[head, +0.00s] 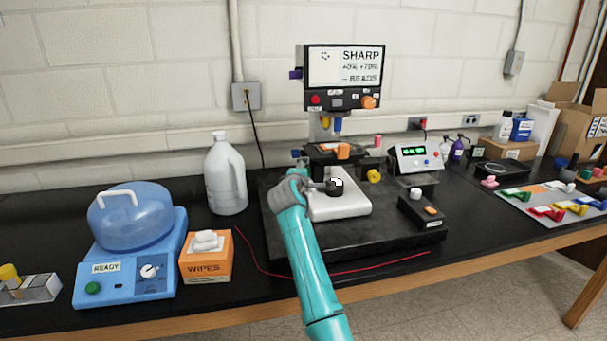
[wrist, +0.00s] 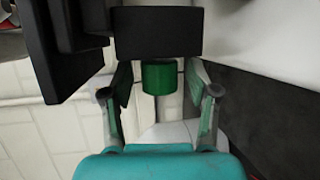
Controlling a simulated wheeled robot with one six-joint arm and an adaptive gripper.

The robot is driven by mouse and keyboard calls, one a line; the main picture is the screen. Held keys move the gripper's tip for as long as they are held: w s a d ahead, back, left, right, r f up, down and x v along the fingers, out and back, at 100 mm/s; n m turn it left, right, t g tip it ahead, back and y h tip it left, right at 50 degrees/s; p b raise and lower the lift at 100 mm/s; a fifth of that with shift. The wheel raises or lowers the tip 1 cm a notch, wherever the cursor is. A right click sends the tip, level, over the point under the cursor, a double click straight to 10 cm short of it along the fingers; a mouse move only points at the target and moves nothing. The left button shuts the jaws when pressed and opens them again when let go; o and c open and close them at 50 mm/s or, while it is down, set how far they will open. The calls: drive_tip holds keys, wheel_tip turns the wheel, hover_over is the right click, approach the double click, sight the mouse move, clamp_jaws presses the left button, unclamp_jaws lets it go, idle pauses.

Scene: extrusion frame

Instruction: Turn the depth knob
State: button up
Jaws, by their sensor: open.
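A green round knob (wrist: 158,78) sits under a black block (wrist: 160,32) in the wrist view. No label shows on it, so I cannot tell whether it is the depth knob. My gripper (wrist: 159,85) is open, with one finger on each side of the green knob and a visible gap on both sides. In the head view my gripper (head: 334,186) is over the white base (head: 345,208) of the machine, below its display (head: 343,67). The green knob cannot be made out there.
A yellow knob (head: 374,175) and an orange knob (head: 343,151) are close to my gripper. A small black box (head: 422,211) is to the right. A wipes box (head: 206,260), white jug (head: 225,175) and blue centrifuge (head: 130,245) stand left. A red wire crosses the front.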

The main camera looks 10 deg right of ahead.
clamp_jaws()
drive_tip(key=shift+f, duration=0.1)
idle(0.3)
drive_tip(key=shift+m+t+h, duration=0.5)
drive_tip(key=shift+t, duration=0.6)
drive_tip(key=shift+m+t+h, duration=0.4)
drive_tip(key=shift+m+t, duration=0.1)
drive_tip(key=shift+t, duration=0.5)
drive_tip(key=shift+m+t+h, duration=0.4)
drive_tip(key=shift+t, duration=0.1)
unclamp_jaws()
